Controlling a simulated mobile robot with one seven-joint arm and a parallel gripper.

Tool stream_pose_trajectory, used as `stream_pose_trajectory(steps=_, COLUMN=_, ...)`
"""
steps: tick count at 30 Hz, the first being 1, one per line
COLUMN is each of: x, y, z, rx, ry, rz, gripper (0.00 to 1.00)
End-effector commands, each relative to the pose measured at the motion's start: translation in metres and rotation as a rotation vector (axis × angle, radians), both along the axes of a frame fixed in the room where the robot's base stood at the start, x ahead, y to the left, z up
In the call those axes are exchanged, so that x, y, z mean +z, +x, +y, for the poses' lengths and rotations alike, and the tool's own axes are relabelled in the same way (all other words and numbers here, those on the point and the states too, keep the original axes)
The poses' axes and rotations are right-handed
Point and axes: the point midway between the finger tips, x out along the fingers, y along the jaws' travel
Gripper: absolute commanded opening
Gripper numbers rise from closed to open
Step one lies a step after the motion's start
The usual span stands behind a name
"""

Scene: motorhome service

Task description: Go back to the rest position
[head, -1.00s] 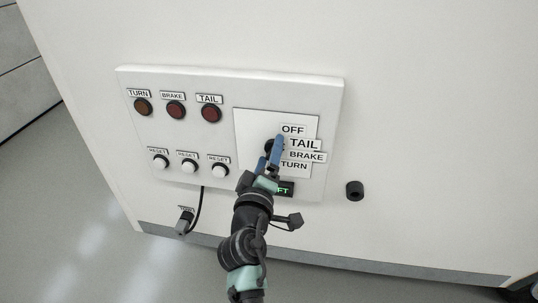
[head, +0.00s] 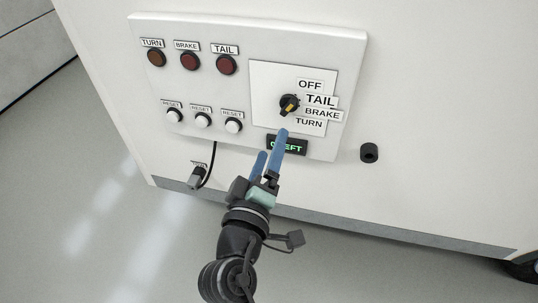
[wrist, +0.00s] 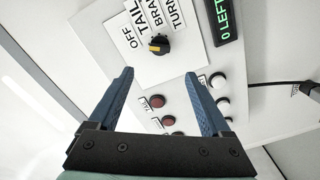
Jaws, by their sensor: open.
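My gripper (head: 271,147) is open and empty, with two blue fingers, in front of the lower part of the control panel (head: 240,143). In the wrist view the fingers (wrist: 165,88) stand wide apart with nothing between them. The rotary knob (head: 289,104), black with a yellow mark, sits beside the labels OFF, TAIL, BRAKE and TURN. It also shows in the wrist view (wrist: 158,45), beyond the fingertips and apart from them. In the head view one finger partly covers the green display (head: 290,146); the wrist view shows it reading "0 LEFT" (wrist: 225,20).
Dark TURN, BRAKE and TAIL lamps (head: 190,61) line the panel's upper left, above several white reset buttons (head: 202,120). A plug with a cable (head: 196,177) hangs below the panel. A black round fitting (head: 369,152) sticks out at right. Grey floor (head: 90,210) lies open at left.

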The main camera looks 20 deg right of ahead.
Motion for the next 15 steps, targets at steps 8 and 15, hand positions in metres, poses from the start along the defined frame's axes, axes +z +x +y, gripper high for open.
stream_pose_trajectory(steps=8, x=0.0003, y=-0.0064, z=0.0031, rx=-0.001, ry=0.000, rz=0.000, gripper=0.82)
stream_pose_trajectory(steps=15, x=0.0003, y=-0.0061, z=0.0030, rx=-0.001, ry=-0.001, rz=0.000, gripper=0.82)
